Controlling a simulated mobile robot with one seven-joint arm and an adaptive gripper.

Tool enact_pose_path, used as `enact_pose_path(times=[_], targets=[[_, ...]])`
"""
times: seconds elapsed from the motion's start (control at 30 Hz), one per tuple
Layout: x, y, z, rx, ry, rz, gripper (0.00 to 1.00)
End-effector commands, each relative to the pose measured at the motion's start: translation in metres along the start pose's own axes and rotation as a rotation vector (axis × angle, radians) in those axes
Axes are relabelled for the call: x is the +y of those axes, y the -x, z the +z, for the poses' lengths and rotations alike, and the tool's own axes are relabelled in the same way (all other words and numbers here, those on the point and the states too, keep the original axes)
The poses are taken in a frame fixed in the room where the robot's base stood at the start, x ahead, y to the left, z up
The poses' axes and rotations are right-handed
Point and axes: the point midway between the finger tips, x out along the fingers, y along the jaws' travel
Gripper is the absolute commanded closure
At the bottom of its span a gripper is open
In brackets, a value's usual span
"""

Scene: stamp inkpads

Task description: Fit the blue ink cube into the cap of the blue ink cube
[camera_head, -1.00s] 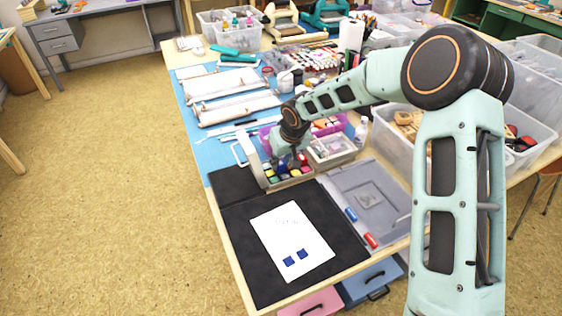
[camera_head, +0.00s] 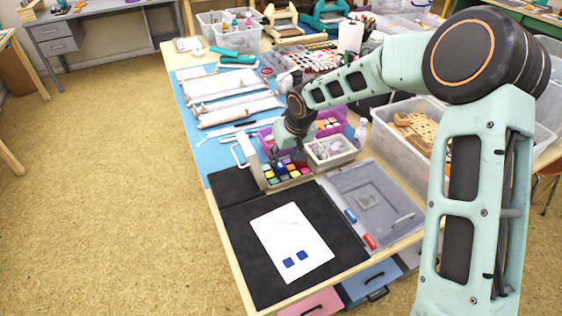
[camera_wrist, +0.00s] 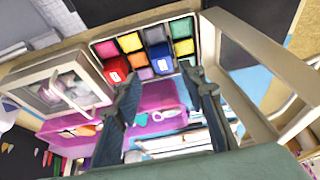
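A blue ink cube (camera_wrist: 162,63) with a small pale mark stands in the inkpad box (camera_wrist: 92,47), among cubes of several colours. It also shows as a small blue patch in the head view (camera_head: 281,168). My gripper (camera_wrist: 160,72) is open and empty, its two fingers apart on either side of the blue cube's place in the wrist view. In the head view my gripper (camera_head: 287,158) hangs over the box, close above the cubes. I cannot tell the exact gap. I cannot pick out the blue cube's cap as a separate piece.
A red cube (camera_wrist: 116,70) with a pale mark sits near the blue one. A small clear-lidded box (camera_head: 331,152) stands close on the right. A white-framed handle (camera_head: 240,151) rises at left. White paper with two blue squares (camera_head: 291,228) lies on the black mat.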

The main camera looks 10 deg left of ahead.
Motion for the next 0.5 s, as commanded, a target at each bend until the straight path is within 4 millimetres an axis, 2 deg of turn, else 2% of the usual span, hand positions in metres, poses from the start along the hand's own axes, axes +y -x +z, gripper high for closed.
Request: enact_pose_path(times=[0.03, 0.2, 0.33, 0.5], targets=[[0.003, 0.013, -0.001, 0.001, -0.001, 0.002, 0.62], [0.002, 0.042, 0.000, 0.000, -0.001, 0.001, 0.62], [0.002, 0.055, 0.000, 0.000, -0.001, 0.001, 0.62], [0.001, 0.060, 0.000, -0.001, 0.001, 0.000, 0.62]])
